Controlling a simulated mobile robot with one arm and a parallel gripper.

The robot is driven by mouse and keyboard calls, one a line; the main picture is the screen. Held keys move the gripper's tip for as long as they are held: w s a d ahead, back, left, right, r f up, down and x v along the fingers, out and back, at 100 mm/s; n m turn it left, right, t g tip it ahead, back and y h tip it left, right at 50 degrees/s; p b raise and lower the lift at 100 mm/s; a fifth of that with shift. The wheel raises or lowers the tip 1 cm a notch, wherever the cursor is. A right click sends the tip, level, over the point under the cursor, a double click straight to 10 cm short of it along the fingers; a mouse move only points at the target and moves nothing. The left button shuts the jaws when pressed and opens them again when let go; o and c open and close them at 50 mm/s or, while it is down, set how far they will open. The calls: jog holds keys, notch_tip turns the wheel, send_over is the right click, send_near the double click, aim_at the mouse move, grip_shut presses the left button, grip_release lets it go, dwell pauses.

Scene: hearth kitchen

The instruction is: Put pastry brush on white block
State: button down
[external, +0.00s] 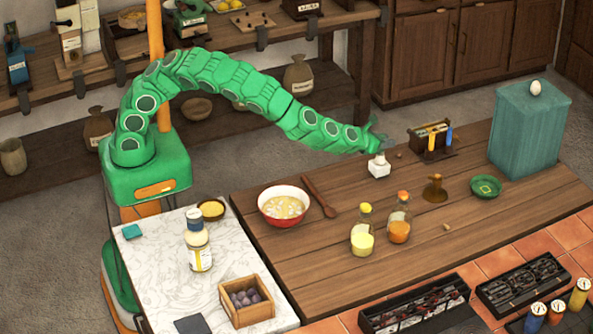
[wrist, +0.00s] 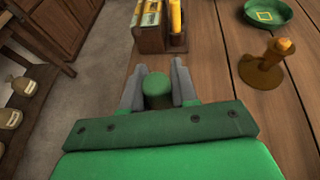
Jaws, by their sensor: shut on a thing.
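In the external view the white block (external: 378,171) stands on the table directly below the fingertips. A small pale part, perhaps the brush's lower end, shows between them; I cannot tell if it touches the block. The white block is hidden in the wrist view.
A rack (external: 432,140) with orange and blue handles stands just right of my gripper. A brown stand (external: 435,188) and green dish (external: 485,187) are farther right. A bowl (external: 284,207), wooden spoon (external: 320,197) and two bottles (external: 362,232) stand nearer.

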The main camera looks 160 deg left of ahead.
jog(key=c, duration=0.9)
grip_release()
jog(key=shift+o, duration=0.2)
jog(key=shift+w+d+r, duration=0.1)
jog(key=shift+d+r, duration=0.2)
jog(key=shift+d, duration=0.05)
jog(key=v, duration=1.1)
jog(key=shift+d, duration=0.15)
